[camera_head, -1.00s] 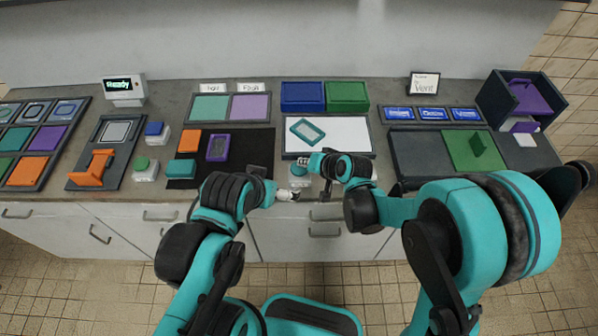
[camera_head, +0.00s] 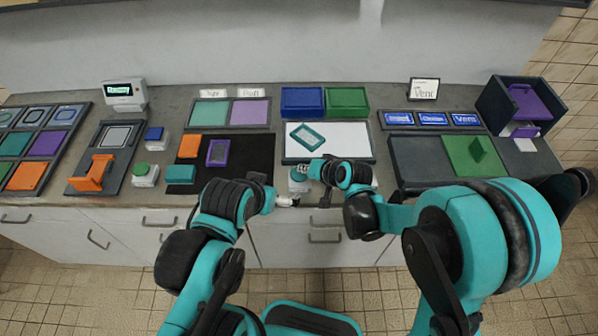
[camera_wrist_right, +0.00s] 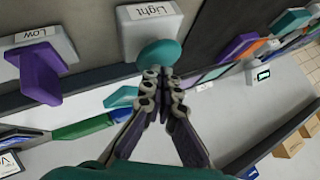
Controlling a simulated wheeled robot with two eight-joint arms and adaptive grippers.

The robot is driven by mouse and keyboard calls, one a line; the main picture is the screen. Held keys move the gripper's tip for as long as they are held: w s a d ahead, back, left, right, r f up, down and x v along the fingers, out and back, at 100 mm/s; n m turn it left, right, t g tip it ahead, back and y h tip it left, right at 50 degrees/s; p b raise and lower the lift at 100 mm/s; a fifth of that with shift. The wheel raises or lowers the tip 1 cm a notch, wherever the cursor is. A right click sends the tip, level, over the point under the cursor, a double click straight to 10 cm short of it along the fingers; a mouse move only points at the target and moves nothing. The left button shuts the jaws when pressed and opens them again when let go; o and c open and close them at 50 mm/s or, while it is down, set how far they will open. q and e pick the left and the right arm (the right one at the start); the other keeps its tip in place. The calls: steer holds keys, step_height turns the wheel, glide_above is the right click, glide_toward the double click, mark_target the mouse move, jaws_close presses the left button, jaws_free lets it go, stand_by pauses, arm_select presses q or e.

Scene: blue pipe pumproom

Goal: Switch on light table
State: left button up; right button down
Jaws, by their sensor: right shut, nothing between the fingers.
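The light table (camera_head: 355,130) is a white panel in a dark frame at the middle of the counter, with a teal framed piece (camera_head: 307,136) on it. In the right wrist view, a round teal button (camera_wrist_right: 158,52) sits on a white base labelled "Light" (camera_wrist_right: 150,12). My right gripper (camera_wrist_right: 160,74) is shut and empty, its fingertips at the button's edge; I cannot tell if they touch. In the head view, my right gripper (camera_head: 304,168) partly hides the button (camera_head: 297,174). My left gripper (camera_head: 287,202) hangs at the counter's front edge; its fingers are too small to read.
A purple switch (camera_wrist_right: 40,74) labelled "Low" stands beside the Light button in the wrist view. Blue (camera_head: 302,101) and green (camera_head: 347,101) bins stand behind the light table. A black mat (camera_head: 255,150) lies left, and a dark tray (camera_head: 415,150) lies right.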

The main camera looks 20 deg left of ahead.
mark_target(304, 175)
stand_by(0.4)
steer(key=shift+f+b, duration=0.5)
steer(key=shift+b, duration=0.05)
steer(key=shift+r, duration=0.1)
steer(key=shift+r+p, duration=0.3)
steer(key=shift+r, duration=0.1)
step_height(304, 175, up, 6)
steer(key=p, duration=0.4)
stand_by(0.4)
